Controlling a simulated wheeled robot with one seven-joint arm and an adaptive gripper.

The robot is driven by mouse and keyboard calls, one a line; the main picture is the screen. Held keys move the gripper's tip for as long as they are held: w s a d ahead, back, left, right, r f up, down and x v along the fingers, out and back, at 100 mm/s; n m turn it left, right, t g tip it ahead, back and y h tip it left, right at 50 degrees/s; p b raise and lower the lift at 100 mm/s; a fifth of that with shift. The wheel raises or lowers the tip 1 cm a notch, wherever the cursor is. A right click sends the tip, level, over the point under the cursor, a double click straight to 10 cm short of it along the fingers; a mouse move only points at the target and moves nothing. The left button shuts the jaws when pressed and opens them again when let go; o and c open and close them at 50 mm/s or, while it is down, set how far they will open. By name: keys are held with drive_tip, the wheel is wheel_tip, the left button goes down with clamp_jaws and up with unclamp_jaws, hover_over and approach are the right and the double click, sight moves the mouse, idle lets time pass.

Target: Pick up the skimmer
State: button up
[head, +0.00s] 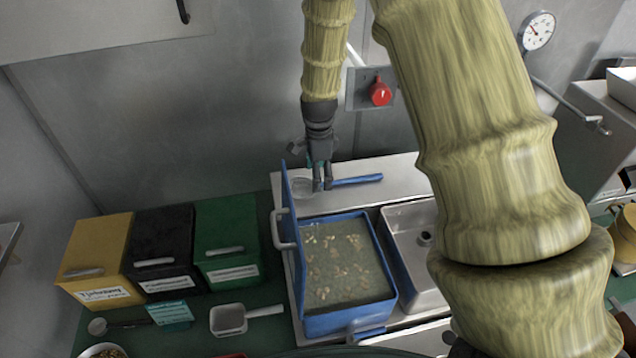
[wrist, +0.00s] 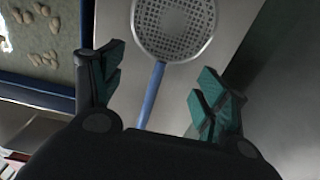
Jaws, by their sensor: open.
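The skimmer has a round perforated metal head and a blue handle (head: 357,180). It lies on the metal counter behind the blue bin, with its handle pointing right in the head view. My gripper (head: 322,186) is above it, near where the head meets the handle, and partly hides it. In the wrist view the skimmer head (wrist: 174,27) is at the top, and the handle runs down between the two teal-padded fingers of my gripper (wrist: 158,92). The fingers are open and apart from the handle on both sides. The handle's lower end is hidden by the gripper body.
A blue bin (head: 350,318) of liquid with floating beans stands in front, its blue lid (head: 292,215) upright at its left. A metal sink (head: 410,250) is to its right. Yellow, black and green boxes (head: 228,235) and a white scoop (head: 228,319) are left. The wall is close behind.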

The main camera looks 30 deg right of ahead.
drive_tip(key=shift+w+f+p, duration=0.15)
drive_tip(key=shift+f+p, duration=0.25)
drive_tip(key=shift+f, duration=0.55)
drive_tip(key=shift+s+f, duration=0.2)
drive_tip(key=shift+f, duration=0.4)
drive_tip(key=shift+w, duration=0.15)
drive_tip(key=shift+c, duration=0.2)
clamp_jaws()
